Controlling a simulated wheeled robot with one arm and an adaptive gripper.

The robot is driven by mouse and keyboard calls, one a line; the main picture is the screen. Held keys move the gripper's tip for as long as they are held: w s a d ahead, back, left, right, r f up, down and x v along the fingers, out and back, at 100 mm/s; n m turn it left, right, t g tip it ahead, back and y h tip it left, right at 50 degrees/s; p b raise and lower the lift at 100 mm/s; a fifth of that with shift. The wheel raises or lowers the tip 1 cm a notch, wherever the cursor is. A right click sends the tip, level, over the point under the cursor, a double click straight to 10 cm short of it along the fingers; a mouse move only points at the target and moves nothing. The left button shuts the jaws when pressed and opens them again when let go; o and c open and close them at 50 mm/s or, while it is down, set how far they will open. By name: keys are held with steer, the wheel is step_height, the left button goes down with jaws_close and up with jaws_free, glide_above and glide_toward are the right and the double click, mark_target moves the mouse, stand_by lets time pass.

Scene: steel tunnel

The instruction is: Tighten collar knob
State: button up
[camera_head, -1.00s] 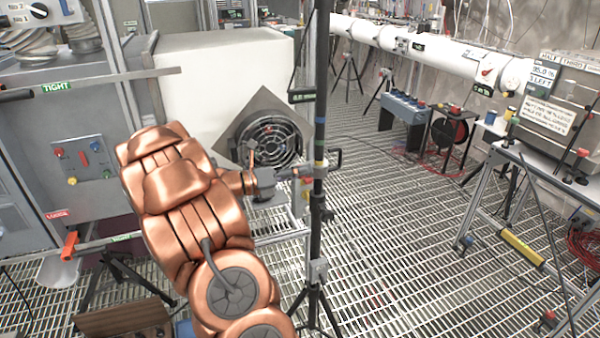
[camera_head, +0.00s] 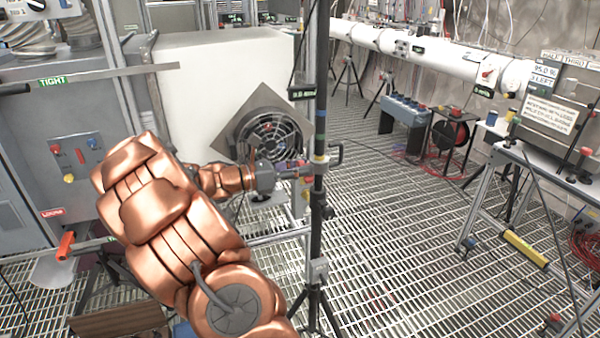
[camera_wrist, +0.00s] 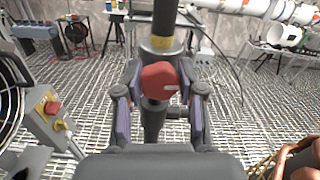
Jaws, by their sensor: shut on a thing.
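The collar knob (camera_wrist: 159,80) is red with a small white mark and shows in the wrist view between my fingers. It sits in front of the collar on a dark upright pole (camera_head: 319,130), just below a yellow band (camera_wrist: 161,46). My gripper (camera_wrist: 159,92) is shut on the knob, one finger on each side. In the head view my gripper (camera_head: 295,170) reaches the pole from the left at collar height. The knob is mostly hidden there by the fingers.
A round fan (camera_head: 272,137) on a grey plate stands behind my gripper, against a white box (camera_head: 225,80). A grey cabinet (camera_head: 30,140) is at left. A table (camera_head: 560,165) with equipment is at right. The grated floor (camera_head: 400,230) right of the pole is open.

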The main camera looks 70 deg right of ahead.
steer(key=shift+m+b, duration=0.3)
steer(key=shift+m, duration=0.3)
steer(key=o, duration=1.2)
steer(key=v, duration=1.2)
steer(key=shift+a, duration=0.1)
